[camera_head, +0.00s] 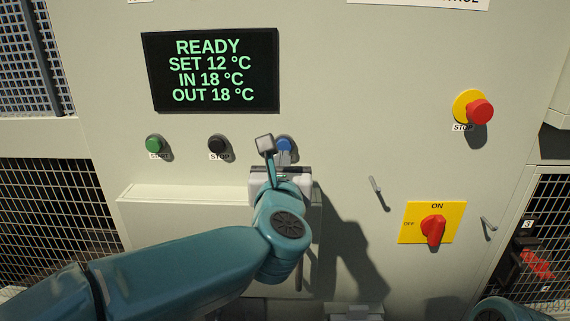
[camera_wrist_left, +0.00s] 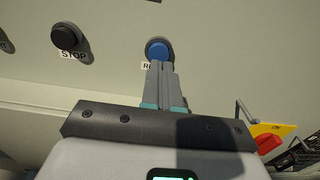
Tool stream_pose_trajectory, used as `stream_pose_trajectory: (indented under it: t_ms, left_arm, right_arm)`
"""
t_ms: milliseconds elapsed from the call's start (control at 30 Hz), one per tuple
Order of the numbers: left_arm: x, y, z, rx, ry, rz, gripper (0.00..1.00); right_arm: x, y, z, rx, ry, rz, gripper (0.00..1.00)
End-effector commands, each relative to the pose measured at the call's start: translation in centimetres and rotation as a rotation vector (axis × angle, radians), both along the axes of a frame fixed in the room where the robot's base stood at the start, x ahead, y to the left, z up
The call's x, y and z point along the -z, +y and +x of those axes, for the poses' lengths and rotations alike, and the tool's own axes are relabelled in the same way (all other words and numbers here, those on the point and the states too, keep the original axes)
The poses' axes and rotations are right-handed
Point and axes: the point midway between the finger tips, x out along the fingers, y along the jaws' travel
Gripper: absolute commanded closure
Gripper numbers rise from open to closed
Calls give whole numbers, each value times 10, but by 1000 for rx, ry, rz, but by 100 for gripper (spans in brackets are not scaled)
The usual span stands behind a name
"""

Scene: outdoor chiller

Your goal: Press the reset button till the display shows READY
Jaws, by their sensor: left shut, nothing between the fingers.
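The display (camera_head: 211,70) on the panel reads READY, SET 12 °C, IN 18 °C, OUT 18 °C in green letters. The blue button (camera_head: 285,144) is right of the black STOP button (camera_head: 217,144); its label is mostly hidden behind my fingers. My left gripper (camera_head: 283,158) is shut and empty, with its fingertips at the blue button's lower edge. In the left wrist view the fingertips (camera_wrist_left: 161,66) overlap the bottom of the blue button (camera_wrist_left: 158,48); I cannot tell whether they touch it. My right gripper is not seen.
A green START button (camera_head: 153,144) is at the left. A red emergency stop (camera_head: 479,111) and a red rotary switch (camera_head: 433,230) on a yellow plate are at the right. A ledge (camera_head: 170,195) juts out below the buttons. A small handle (camera_head: 379,194) sticks out right of my gripper.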

Motion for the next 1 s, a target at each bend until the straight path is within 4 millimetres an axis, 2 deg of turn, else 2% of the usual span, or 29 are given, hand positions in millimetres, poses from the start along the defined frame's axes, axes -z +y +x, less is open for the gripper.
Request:
stream_pose_trajectory:
  t_ms: [200, 400, 500, 667, 1000]
  left_arm:
    - [3, 0, -35, 4, -1, -1, 100]
    - [3, 1, -69, 3, -1, -1, 100]
    - [2, 1, -80, 2, 0, -1, 100]
    - [1, 1, -88, 0, 1, 1, 100]
    - [1, 0, -90, 1, 1, 0, 100]
  right_arm:
    - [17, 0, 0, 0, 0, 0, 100]
    - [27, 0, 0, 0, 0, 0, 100]
    - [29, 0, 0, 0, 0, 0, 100]
    - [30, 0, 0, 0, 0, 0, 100]
    - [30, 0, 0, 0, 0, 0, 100]
